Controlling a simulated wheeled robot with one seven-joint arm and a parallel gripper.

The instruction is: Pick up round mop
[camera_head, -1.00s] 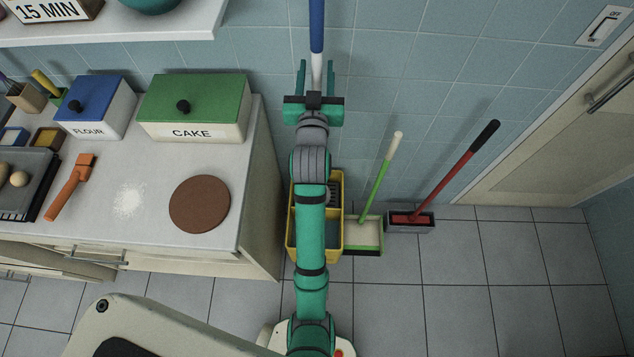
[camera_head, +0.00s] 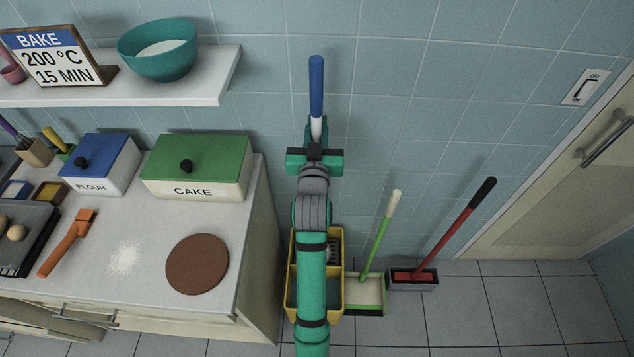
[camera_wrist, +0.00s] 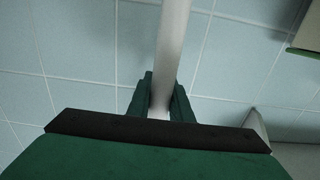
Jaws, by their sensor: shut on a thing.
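The round mop shows as a long handle with a blue grip (camera_head: 316,86) above a white shaft (camera_head: 318,127). It stands close to upright in front of the tiled wall. My gripper (camera_head: 317,130) is shut around the white shaft, just under the blue grip. In the wrist view the pale shaft (camera_wrist: 172,45) runs between the two green fingers (camera_wrist: 160,95). The mop's lower part and head are hidden behind my arm. A yellow bucket (camera_head: 335,297) with compartments stands on the floor under my arm, partly covered by it.
A white dustpan (camera_head: 367,291) with a green-handled brush (camera_head: 377,245) and a grey tray (camera_head: 412,283) with a red-handled brush (camera_head: 455,232) stand right of the bucket. The counter (camera_head: 225,255) is on the left. A shelf (camera_head: 215,80) with a teal bowl (camera_head: 158,45) hangs above it.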

